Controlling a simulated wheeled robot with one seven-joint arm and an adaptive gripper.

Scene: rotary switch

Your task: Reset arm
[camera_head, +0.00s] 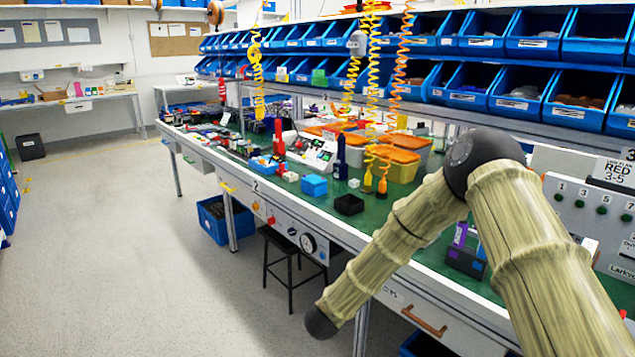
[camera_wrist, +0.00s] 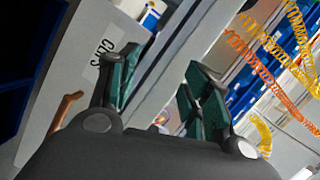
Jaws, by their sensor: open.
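My arm (camera_head: 395,240) reaches in from the right in the head view, bent at a dark elbow above the workbench, with its forearm running down to the left past the bench front. My gripper is not visible in the head view. In the wrist view my gripper (camera_wrist: 155,90) is open, its two green-padded fingers apart with nothing between them. A rotary switch (camera_head: 308,243) with a dark round dial is on the panel under the bench front, left of my forearm. An orange-red knob (camera_head: 271,220) is on the same panel.
The bench's green top (camera_head: 380,212) holds bins, tools and small boxes. A black stool (camera_head: 290,262) stands below the panel. A drawer with a copper handle (camera_head: 424,321) is right of my forearm; a similar handle (camera_wrist: 62,125) shows in the wrist view. The floor (camera_head: 120,250) at left is clear.

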